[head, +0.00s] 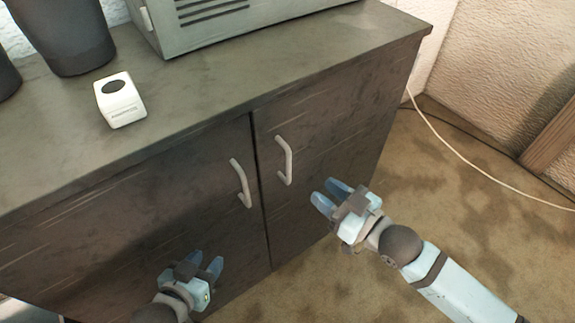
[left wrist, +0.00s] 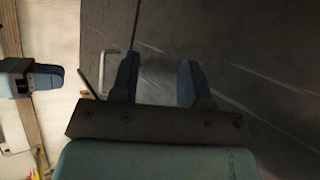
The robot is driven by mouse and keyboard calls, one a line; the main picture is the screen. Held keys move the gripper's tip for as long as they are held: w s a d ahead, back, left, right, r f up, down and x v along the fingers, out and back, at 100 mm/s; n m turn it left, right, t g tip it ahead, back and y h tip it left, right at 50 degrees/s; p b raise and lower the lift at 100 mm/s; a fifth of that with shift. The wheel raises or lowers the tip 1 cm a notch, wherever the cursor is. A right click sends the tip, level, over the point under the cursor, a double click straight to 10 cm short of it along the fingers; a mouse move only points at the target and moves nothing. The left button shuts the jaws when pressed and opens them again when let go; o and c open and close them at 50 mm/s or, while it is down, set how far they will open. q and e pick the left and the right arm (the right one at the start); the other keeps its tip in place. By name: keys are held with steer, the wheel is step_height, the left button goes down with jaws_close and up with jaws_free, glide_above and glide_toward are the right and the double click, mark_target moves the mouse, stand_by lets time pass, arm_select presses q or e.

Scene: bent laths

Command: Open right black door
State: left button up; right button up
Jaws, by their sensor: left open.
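The right black door (head: 345,125) of the dark cabinet is shut, flush with the left door (head: 130,225). Its pale bar handle (head: 285,160) stands upright near the seam. The left door has a similar handle (head: 241,184). My right gripper (head: 326,193) is open and empty, to the right of and below the right handle, apart from it. My left gripper (head: 205,266) is open and empty, low in front of the left door. In the left wrist view its fingers (left wrist: 158,70) show with dark door surface beyond, and one pale handle at their left.
On the cabinet top (head: 230,90) stand a small white device (head: 119,100), a grey-green box (head: 225,20) and a dark pot (head: 65,35). Open brown floor (head: 440,170) lies to the right, with a white cable (head: 450,146) running along it. My right gripper also shows in the left wrist view.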

mark_target(290, 167)
steer(key=b+x, duration=0.1)
steer(key=x, duration=0.9)
steer(key=shift+w+a, duration=0.3)
jaws_close()
